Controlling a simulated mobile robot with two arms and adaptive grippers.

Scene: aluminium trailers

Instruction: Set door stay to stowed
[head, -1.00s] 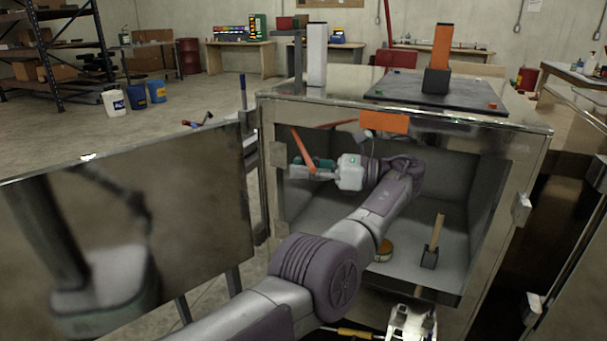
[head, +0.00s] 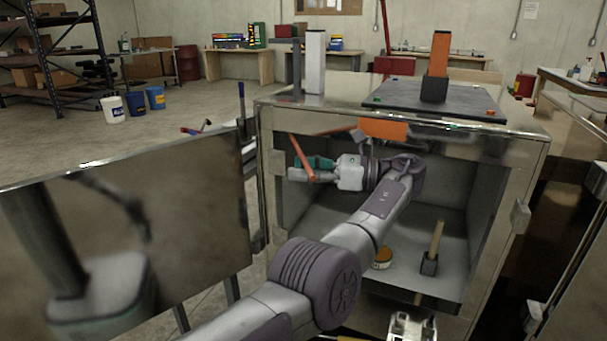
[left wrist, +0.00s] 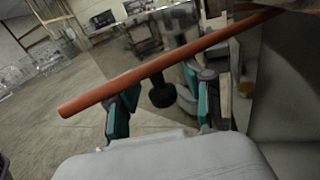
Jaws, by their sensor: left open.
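The door stay appears to be the orange-red rod (head: 301,157) at the left side of the open box's mouth, slanting down. It crosses the left wrist view (left wrist: 150,75) from lower left to upper right. My left gripper (head: 312,168) is open, with its teal fingers at the rod's lower part. In the left wrist view, its fingers (left wrist: 160,90) stand apart, with the rod running across their tips; I cannot tell whether they touch it. The open door (head: 190,215) stands out to the left of the box (head: 530,165).
My left arm reaches through the box's mouth, below an orange plate (head: 383,129) on the top edge. A round tin (head: 382,258) and a wooden-handled block (head: 429,266) sit inside. A dark board (head: 400,98) lies on top.

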